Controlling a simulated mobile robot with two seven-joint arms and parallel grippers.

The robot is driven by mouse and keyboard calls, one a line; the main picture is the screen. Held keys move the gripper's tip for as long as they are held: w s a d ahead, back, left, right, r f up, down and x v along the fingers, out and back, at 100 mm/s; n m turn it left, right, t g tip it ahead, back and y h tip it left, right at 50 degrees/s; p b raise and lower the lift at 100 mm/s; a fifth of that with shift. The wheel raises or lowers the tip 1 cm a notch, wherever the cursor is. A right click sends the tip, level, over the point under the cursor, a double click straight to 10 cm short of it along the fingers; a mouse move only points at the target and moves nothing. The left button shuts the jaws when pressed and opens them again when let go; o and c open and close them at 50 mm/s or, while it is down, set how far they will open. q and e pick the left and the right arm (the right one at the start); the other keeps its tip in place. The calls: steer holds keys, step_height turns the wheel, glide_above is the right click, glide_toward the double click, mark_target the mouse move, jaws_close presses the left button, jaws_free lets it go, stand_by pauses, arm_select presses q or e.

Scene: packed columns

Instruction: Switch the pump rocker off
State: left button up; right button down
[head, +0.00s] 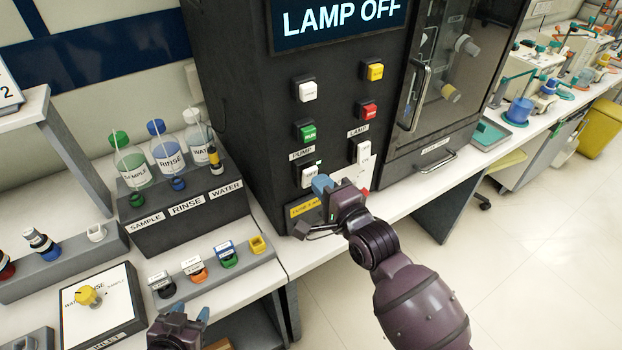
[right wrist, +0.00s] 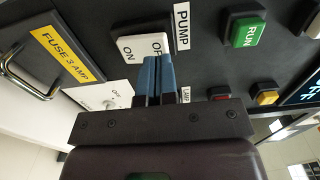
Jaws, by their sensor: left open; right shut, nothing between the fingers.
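The pump rocker (head: 309,172) is a white switch under the PUMP label on the dark cabinet front. In the right wrist view the rocker (right wrist: 132,48) shows ON at one end and OFF at the other. My right gripper (head: 322,184) is shut and empty, its blue fingertips right at the rocker. In the right wrist view its fingertips (right wrist: 156,62) overlap the edge by the OFF end; I cannot tell whether they touch or press it. Which end is pushed in is unclear. My left gripper (head: 190,318) is open, low at the front left, away from the cabinet.
The lamp rocker (head: 364,152) sits right of the pump rocker. A green RUN button (head: 307,133) is above, a red button (head: 369,110) up and right. A yellow fuse label (head: 303,207) is below. Labelled bottles (head: 168,152) and a dial panel (head: 105,310) stand left.

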steer(key=shift+w+a, duration=0.1)
steer(key=shift+w+a, duration=0.35)
steer(key=shift+w, duration=0.2)
stand_by(0.8)
steer(key=shift+w+a, duration=0.2)
steer(key=shift+w, duration=0.05)
stand_by(0.3)
steer(key=shift+p+v, duration=1)
steer(key=shift+v, duration=0.95)
steer(key=p+v, duration=0.1)
steer(key=v, duration=0.2)
steer(key=shift+p, duration=0.3)
